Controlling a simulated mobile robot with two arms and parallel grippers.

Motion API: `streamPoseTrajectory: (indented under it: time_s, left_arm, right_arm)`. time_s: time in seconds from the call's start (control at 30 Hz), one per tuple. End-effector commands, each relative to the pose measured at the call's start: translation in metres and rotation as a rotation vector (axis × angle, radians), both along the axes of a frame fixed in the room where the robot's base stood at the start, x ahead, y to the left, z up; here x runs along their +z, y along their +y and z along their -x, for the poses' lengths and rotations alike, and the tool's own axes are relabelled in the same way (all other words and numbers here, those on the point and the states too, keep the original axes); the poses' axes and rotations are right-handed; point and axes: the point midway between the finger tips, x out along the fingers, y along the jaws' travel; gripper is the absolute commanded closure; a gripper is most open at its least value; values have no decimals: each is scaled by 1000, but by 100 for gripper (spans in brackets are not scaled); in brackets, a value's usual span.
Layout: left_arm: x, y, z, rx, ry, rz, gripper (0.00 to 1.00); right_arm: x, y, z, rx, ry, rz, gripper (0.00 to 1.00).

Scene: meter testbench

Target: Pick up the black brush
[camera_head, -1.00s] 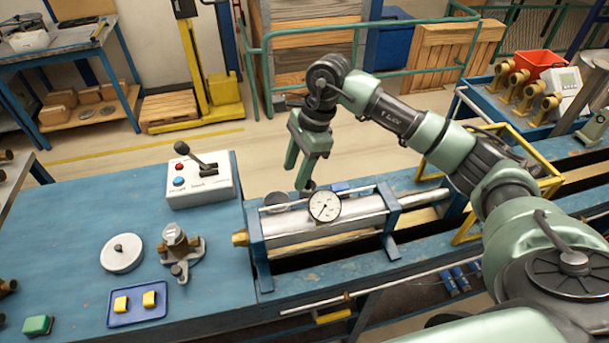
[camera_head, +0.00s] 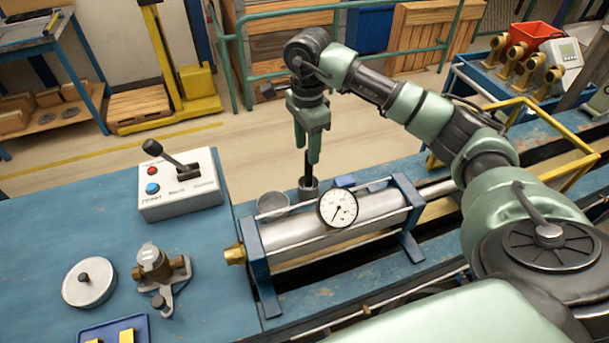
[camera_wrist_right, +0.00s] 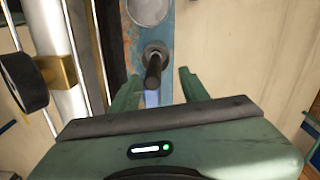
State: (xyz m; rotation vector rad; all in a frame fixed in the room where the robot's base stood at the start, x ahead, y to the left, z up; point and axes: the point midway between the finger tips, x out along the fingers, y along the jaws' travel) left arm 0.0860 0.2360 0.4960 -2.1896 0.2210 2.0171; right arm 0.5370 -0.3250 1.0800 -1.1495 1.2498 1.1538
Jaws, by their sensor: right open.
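The black brush (camera_head: 308,164) stands upright in a small grey cup (camera_head: 308,189) behind the metal cylinder. Only its dark handle shows; its lower end is hidden in the cup. My right gripper (camera_head: 307,153) points down from above, with its green fingers at the upper part of the handle. In the right wrist view the brush handle (camera_wrist_right: 153,72) lies between the two spread fingers of the right gripper (camera_wrist_right: 160,80). Gaps show on both sides, so the gripper is open and not holding it. My left gripper is not in view.
A cylinder (camera_head: 290,236) with a round dial gauge (camera_head: 338,208) lies in front of the cup. A wider grey cup (camera_head: 272,204) stands to its left.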

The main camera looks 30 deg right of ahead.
Motion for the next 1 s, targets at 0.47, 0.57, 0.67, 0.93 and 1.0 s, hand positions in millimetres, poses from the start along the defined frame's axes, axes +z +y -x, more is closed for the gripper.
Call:
streamPoseTrajectory:
  time_s: [0.47, 0.57, 0.67, 0.93, 1.0]
  left_arm:
    - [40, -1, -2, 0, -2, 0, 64]
    - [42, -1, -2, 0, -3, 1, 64]
    - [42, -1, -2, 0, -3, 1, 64]
    - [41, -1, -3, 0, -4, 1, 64]
    - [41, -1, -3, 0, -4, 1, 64]
  right_arm:
    - [-56, 2, 5, 0, 5, -2, 55]
    - [-65, 2, 5, 0, 2, -1, 55]
    - [-69, 1, 5, 0, 1, -1, 55]
    - [-69, 1, 4, 1, 0, -1, 85]
    - [-69, 1, 4, 1, 0, -1, 100]
